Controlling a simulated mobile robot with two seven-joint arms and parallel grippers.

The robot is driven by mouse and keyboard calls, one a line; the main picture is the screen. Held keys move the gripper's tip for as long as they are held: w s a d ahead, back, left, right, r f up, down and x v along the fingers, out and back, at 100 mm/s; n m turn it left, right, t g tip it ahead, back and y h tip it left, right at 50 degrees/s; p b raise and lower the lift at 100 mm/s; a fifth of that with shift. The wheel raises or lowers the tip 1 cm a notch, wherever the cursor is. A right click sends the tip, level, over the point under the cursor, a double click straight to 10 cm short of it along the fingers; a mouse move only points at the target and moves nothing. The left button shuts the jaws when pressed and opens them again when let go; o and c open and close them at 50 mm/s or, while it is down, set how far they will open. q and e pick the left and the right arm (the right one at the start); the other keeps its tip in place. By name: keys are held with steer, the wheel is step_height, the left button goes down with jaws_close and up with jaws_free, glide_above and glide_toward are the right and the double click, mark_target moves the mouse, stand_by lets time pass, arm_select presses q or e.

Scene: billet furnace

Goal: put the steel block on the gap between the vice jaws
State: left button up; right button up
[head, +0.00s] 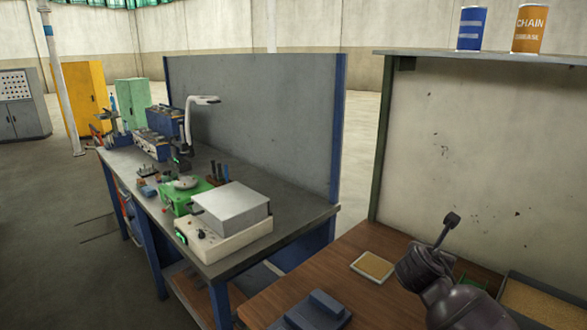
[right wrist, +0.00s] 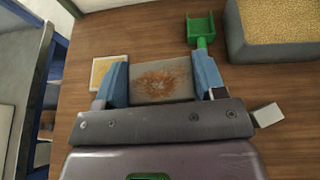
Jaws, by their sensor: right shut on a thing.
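In the right wrist view my right gripper (right wrist: 163,72) is shut on the steel block (right wrist: 165,87), a grey piece with a rusty brown patch on its face. The block spans the space between the two blue fingers, with the wooden bench behind it. In the head view my right arm is at the lower right; the block cannot be made out there. The blue-grey vice (head: 315,308) is at the bottom edge on the wooden bench, partly cut off; the gap between its jaws is not clear. My left gripper is not in view.
The wooden bench (head: 395,240) holds a small tray of tan grains (head: 372,266), a green scoop (right wrist: 201,27) and a large bin of grains (head: 540,302). A small pale plate (right wrist: 268,115) lies right of the gripper. A grey workbench (head: 305,208) with equipment stands to the left.

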steer(key=s+a+r+n+t+y, duration=0.1)
steer(key=a+n+t+y, duration=0.15)
steer(key=a, duration=0.25)
steer(key=s+a+r+n+t+y, duration=0.1)
steer(key=s+a+r+n+y, duration=0.15)
steer(key=a, duration=0.35)
steer(key=s+a+f+n+y+b, duration=0.2)
steer(key=s+a+f+n+y, duration=0.2)
steer(key=s+f, duration=0.4)
steer(key=shift+s+a+t+y+b, duration=0.3)
steer(key=shift+s+a+t+b, duration=0.1)
steer(key=shift+s+a, duration=0.45)
